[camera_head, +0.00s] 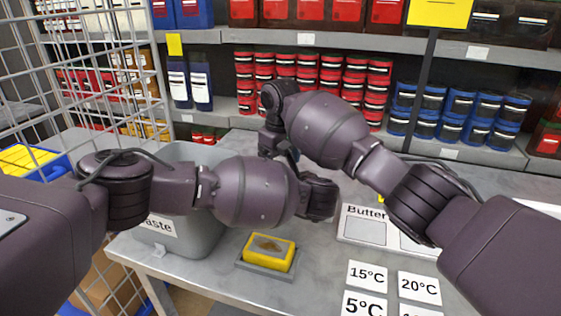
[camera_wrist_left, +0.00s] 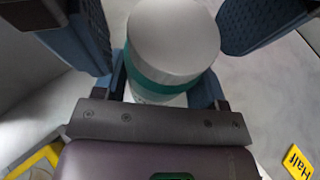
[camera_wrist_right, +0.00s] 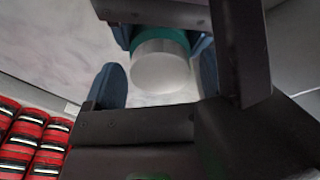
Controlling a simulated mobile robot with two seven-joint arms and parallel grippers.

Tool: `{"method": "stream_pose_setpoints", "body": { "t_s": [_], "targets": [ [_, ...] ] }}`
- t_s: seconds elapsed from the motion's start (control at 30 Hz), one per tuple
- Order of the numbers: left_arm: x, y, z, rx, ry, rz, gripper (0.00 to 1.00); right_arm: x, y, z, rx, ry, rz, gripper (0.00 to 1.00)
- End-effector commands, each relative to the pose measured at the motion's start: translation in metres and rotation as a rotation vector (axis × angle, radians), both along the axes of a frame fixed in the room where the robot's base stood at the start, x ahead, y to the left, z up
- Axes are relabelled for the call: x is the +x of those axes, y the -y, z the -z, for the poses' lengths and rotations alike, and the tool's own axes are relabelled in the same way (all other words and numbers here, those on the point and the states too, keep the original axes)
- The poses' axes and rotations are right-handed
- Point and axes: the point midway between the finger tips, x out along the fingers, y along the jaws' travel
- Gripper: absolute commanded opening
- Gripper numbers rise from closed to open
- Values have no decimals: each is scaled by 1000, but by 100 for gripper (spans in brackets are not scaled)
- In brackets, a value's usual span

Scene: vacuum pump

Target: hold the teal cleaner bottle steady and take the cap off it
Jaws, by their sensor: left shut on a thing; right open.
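The teal bottle (camera_wrist_left: 150,78) shows in the left wrist view as a teal band with a paler part below it, under a wide white cap (camera_wrist_left: 174,32). My left gripper (camera_wrist_left: 162,90) is shut on the bottle below the cap, a blue finger on each side. In the right wrist view the cap (camera_wrist_right: 160,70) and the teal band (camera_wrist_right: 162,40) lie between the spread blue fingers of my right gripper (camera_wrist_right: 158,80). That gripper is open, with gaps visible beside the cap. In the head view my arms hide the bottle and the fingertips.
On the grey table stand a grey waste bin (camera_head: 192,236), a yellow sponge on a tray (camera_head: 268,252), a butter-labelled board (camera_head: 365,229) and temperature cards (camera_head: 367,274). A wire cage (camera_head: 85,100) is at the left. Shelves of red and blue containers (camera_head: 315,75) stand behind.

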Motion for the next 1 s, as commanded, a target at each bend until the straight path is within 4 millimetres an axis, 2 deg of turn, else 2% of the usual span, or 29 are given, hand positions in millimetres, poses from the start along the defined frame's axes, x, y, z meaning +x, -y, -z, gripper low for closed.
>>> {"method": "stream_pose_setpoints", "body": {
  "t_s": [0.17, 0.5, 0.67, 0.83, 1.0],
  "targets": [
    [0, 0, -1, 0, 1, 0, 0, 0, 0, -5, 0, 0, 0, 81],
    [0, 0, -1, 0, 1, 0, 0, 0, 0, -41, 0, 1, 0, 81],
    [0, 0, -1, 0, 1, 0, 0, 1, -1, -49, -1, 5, 0, 78],
    [0, 0, -1, 0, 1, 0, 0, 9, 8, -75, -45, 53, 5, 78],
    [0, 0, -1, 0, 1, 0, 0, 8, 9, -86, -48, 57, 197, 78]
  ]
}}
